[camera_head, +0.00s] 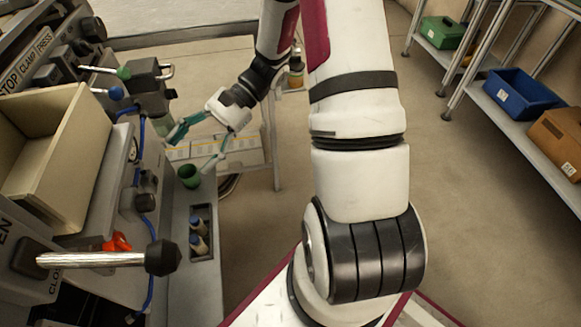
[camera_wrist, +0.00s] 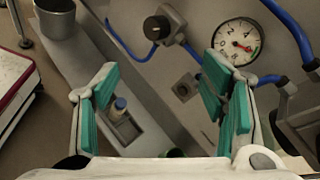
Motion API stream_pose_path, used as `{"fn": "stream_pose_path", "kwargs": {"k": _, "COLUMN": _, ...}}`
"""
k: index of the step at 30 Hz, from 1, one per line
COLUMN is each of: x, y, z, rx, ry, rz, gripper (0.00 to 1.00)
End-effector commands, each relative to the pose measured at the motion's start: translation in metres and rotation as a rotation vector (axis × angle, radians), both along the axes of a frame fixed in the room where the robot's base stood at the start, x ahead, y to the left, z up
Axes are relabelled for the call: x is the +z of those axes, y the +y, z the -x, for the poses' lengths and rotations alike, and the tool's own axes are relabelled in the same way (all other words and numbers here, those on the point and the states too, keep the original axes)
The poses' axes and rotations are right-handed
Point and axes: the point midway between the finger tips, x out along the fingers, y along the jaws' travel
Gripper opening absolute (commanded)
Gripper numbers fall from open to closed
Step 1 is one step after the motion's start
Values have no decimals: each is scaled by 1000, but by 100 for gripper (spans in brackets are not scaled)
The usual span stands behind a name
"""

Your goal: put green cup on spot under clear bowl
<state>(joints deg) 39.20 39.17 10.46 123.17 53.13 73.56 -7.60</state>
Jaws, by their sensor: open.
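The green cup (camera_head: 189,175) stands upright on the narrow grey ledge beside the machine in the head view. A dark green bit at the bottom edge of the wrist view (camera_wrist: 175,153) looks like its rim, mostly hidden by my gripper's body. My gripper (camera_head: 188,153) is open, with its teal finger pads spread apart just above and behind the cup. In the wrist view my gripper (camera_wrist: 162,80) has nothing between its pads.
The machine's lever (camera_head: 105,259), valves and blue hoses crowd the left. Shelves with bins (camera_head: 522,92) stand right; floor between is clear.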

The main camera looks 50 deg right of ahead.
Motion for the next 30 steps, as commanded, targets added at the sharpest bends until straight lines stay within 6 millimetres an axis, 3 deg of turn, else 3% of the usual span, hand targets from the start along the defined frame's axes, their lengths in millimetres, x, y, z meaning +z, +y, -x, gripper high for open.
{"fn": "stream_pose_path", "kwargs": {"k": 1, "x": 17, "y": 8, "z": 10, "rx": 65, "ry": -30, "rz": 51, "gripper": 66}}
{"fn": "stream_pose_path", "kwargs": {"k": 6, "x": 58, "y": 27, "z": 48, "rx": 262, "ry": -107, "rz": 206, "gripper": 66}}
{"fn": "stream_pose_path", "kwargs": {"k": 15, "x": 113, "y": 42, "z": 124, "rx": 563, "ry": -257, "rz": 490, "gripper": 66}}
{"fn": "stream_pose_path", "kwargs": {"k": 23, "x": 142, "y": 36, "z": 191, "rx": 768, "ry": -405, "rz": 739, "gripper": 66}}
{"fn": "stream_pose_path", "kwargs": {"k": 30, "x": 155, "y": 15, "z": 241, "rx": 897, "ry": -554, "rz": 961, "gripper": 66}}
